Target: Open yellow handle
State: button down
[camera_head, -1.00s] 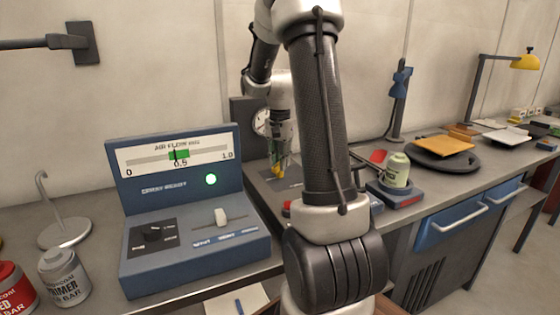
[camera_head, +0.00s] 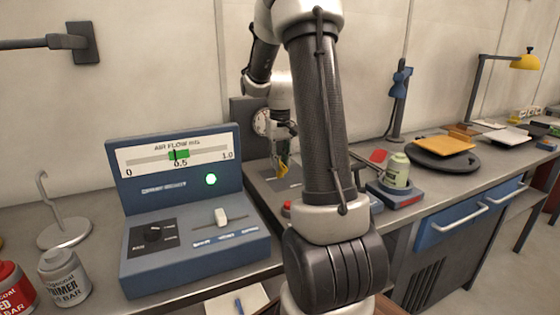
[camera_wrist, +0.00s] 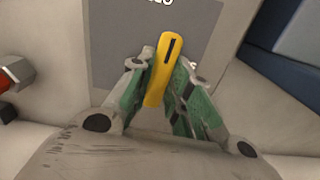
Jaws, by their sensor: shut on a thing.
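The yellow handle (camera_wrist: 167,66) is an elongated lever with a dark slot, in the middle of the wrist view over a grey plate (camera_wrist: 125,40). My gripper (camera_wrist: 160,82) has its green-padded fingers on both sides of the handle and is shut on it. In the head view the yellow handle (camera_head: 281,168) shows small below my gripper (camera_head: 282,150), beside a round gauge (camera_head: 261,122). My own arm hides part of the area to its right.
A blue control box (camera_head: 190,245) with an air flow scale and a lit green lamp stands to the left. A jar (camera_head: 397,170) on a blue-and-red base stands right of my arm. A red part (camera_wrist: 8,82) lies at the left edge of the wrist view.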

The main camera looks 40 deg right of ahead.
jog(key=shift+n, duration=0.4)
jog(key=c, duration=1.3)
grip_release()
notch_tip(320, 180, up, 12)
